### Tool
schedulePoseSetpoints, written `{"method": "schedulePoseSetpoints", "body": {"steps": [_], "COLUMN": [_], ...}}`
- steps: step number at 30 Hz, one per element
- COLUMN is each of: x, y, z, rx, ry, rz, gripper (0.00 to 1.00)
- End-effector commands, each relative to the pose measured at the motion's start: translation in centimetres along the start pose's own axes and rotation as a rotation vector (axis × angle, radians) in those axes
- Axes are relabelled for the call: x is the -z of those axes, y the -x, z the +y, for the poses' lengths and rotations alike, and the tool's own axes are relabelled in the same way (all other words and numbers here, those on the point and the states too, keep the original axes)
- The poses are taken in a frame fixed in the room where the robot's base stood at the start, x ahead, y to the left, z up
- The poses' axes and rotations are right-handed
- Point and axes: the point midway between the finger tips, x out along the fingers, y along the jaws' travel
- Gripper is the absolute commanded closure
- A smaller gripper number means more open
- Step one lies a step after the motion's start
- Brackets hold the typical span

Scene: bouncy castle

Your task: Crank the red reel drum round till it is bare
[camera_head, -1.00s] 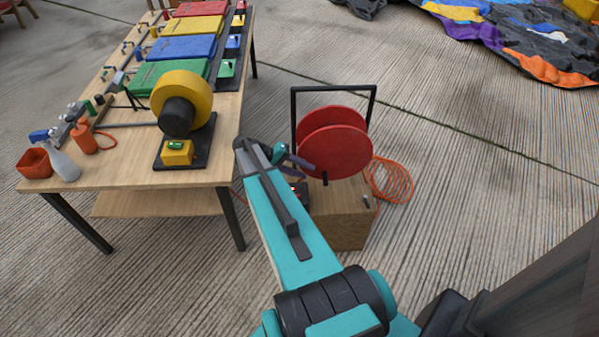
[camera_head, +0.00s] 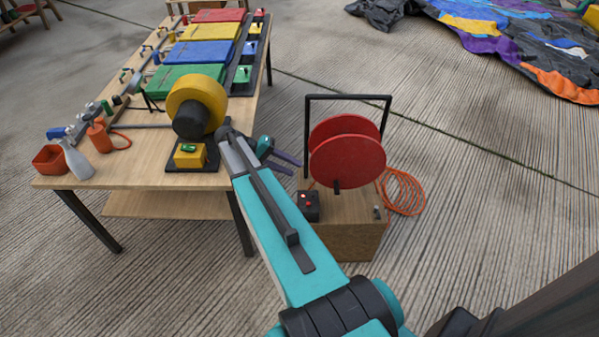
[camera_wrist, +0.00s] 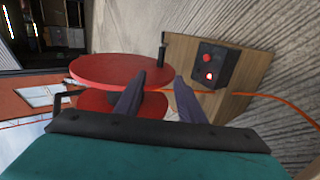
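The red reel drum (camera_head: 347,150) has two red discs and stands in a black frame on a wooden box (camera_head: 345,240). Its short black crank handle (camera_head: 337,187) sits low on the near disc. In the wrist view the handle (camera_wrist: 162,50) stands up from the disc (camera_wrist: 120,70), beyond my fingertips. My gripper (camera_head: 293,160) is left of the drum, apart from the handle. In the wrist view my gripper (camera_wrist: 155,88) has its fingers spread with nothing held between them. How much cord is on the hub is unclear.
A black switch box (camera_head: 308,205) with red buttons is on the wooden box. Orange cord (camera_head: 404,192) lies coiled on the floor behind, right of it. A workbench (camera_head: 130,180) with a yellow-and-black blower (camera_head: 197,103) stands left. Floor to the right is clear.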

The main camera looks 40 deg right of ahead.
Motion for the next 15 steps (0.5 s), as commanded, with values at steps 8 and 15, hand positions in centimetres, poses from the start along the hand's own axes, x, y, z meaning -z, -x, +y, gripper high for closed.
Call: {"method": "schedulePoseSetpoints", "body": {"steps": [8, 15], "x": [0.0, 0.0], "y": [2.6, 2.9], "z": [-0.1, -0.1], "rx": [0.001, 0.000], "ry": [0.001, 0.001], "rz": [0.001, 0.001], "gripper": [0.64, 0.64]}}
